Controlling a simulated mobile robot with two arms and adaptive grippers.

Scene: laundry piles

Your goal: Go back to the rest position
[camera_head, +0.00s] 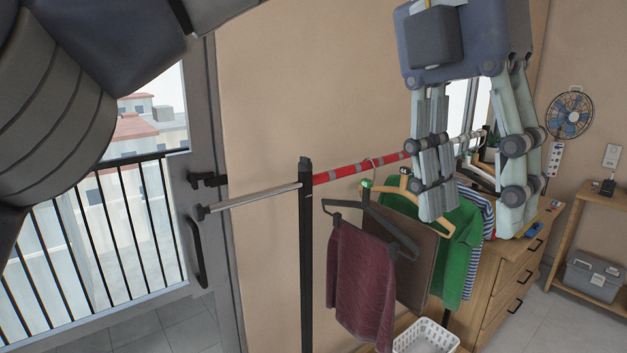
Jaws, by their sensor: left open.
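My left gripper (476,212) hangs in from the top right, fingers pointing down and spread apart, with nothing seen between them. It is in front of the clothes rail (345,172) and hides part of it. On the rail hang a maroon cloth (358,285) on a dark hanger, a brown cloth (415,262), a green garment (463,250) on a wooden hanger and a striped garment (487,213). The gripper's near finger overlaps the green garment in the picture; I cannot tell whether they touch. My right gripper is out of view.
A dark post (306,250) carries the rail. A white basket (425,338) stands below the clothes. A wooden drawer chest (505,280) is behind the gripper. A shelf (560,240) with a grey box (592,275) is at right. The balcony door (205,260) is at left.

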